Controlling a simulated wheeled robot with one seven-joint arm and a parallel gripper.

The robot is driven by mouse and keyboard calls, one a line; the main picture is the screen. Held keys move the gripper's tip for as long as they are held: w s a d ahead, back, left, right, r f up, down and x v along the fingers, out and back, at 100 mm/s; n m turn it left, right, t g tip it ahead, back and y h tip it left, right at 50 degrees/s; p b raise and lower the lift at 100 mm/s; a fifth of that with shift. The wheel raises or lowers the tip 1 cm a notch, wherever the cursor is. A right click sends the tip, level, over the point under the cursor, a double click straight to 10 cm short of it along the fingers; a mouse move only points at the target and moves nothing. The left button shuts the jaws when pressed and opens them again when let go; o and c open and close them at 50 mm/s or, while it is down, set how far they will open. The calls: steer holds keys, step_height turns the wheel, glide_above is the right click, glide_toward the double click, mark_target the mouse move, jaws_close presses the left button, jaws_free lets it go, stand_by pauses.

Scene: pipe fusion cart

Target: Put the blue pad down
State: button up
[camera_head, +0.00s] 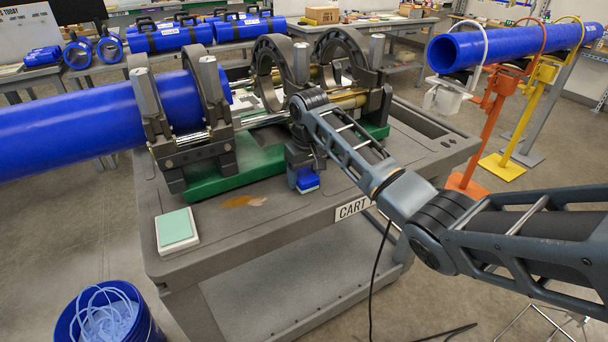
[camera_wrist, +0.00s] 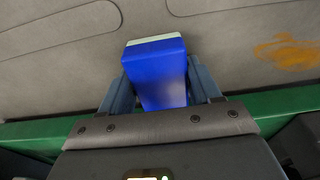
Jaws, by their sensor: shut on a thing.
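The blue pad (camera_head: 307,181) is a small blue block with a pale green-white layer on its far face. It is held between the fingers of my gripper (camera_head: 304,172), just above or at the grey cart top (camera_head: 350,190); I cannot tell whether it touches. In the wrist view the blue pad (camera_wrist: 158,72) sits between both fingers of my gripper (camera_wrist: 160,90), one on each side. The lower part of the pad's grip is hidden by the gripper body.
A white tray with a green pad (camera_head: 176,230) lies at the cart's front left corner. The green-based fusion machine (camera_head: 230,178) with clamps and a blue pipe (camera_head: 80,125) stands behind. An orange stain (camera_head: 244,201) marks the cart top. The cart's front right is clear.

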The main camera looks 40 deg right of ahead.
mark_target(307, 177)
steer(key=o, duration=0.9)
steer(key=shift+f, duration=0.1)
steer(key=shift+o, duration=0.2)
step_height(307, 177, up, 12)
steer(key=s, duration=0.1)
steer(key=shift+s+a, duration=0.2)
